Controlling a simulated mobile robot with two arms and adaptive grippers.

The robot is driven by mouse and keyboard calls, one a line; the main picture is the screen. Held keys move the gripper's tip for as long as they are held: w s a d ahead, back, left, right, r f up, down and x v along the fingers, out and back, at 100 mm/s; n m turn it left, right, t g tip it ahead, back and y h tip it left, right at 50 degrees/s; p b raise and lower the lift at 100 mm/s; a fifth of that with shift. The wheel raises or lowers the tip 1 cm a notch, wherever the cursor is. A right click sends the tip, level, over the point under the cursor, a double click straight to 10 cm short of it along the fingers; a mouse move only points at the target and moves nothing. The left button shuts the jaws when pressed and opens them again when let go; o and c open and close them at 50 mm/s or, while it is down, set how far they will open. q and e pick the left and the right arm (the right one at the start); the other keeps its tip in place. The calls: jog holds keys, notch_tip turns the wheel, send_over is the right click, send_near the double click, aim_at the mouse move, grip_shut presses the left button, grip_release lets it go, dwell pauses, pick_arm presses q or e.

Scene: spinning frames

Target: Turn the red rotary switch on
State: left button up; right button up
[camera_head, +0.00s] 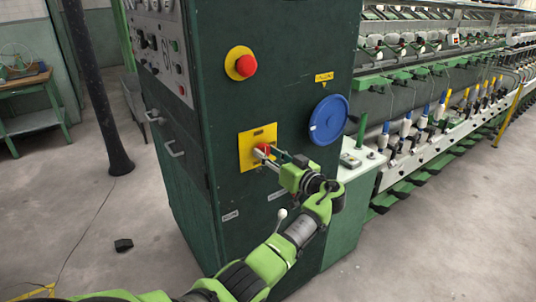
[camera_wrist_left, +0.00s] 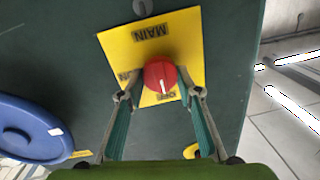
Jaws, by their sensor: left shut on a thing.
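The red rotary switch (camera_head: 262,148) sits on a yellow plate (camera_head: 246,148) on the front of a dark green cabinet. In the left wrist view the round red knob (camera_wrist_left: 158,72) has a white mark at its lower edge. The plate (camera_wrist_left: 185,45) reads MAIN above the knob; smaller labels at its left and below are partly covered. My left gripper (camera_head: 268,158) reaches the switch from the lower right. In the wrist view its fingers (camera_wrist_left: 160,84) are closed on the knob from both sides. My right gripper is in neither view.
A red push button on a yellow disc (camera_head: 241,63) is above the switch. A blue round disc (camera_head: 328,120) sticks out to the right; it also shows in the wrist view (camera_wrist_left: 30,128). Cabinet handles (camera_head: 174,149) are at left. A spinning frame (camera_head: 430,110) stands at right.

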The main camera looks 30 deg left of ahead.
pick_arm(q)
jog(key=shift+f+m+b, duration=0.15)
jog(key=shift+m+b, duration=0.75)
jog(key=shift+b, duration=0.1)
jog(key=shift+m+b, duration=0.65)
jog(key=shift+m, duration=0.15)
jog(key=shift+m+b, duration=0.5)
jog(key=shift+m, duration=0.4)
jog(key=m, duration=0.2)
jog(key=shift+m+t+b, duration=0.3)
jog(key=shift+m+b, duration=0.05)
jog(key=shift+m, duration=1.05)
jog(key=m, duration=0.2)
jog(key=shift+m, duration=0.4)
jog(key=m+t+p, duration=0.1)
jog(key=m+p, duration=0.1)
jog(key=m, duration=0.3)
jog(key=shift+m+p, duration=0.3)
jog(key=shift+m, duration=0.1)
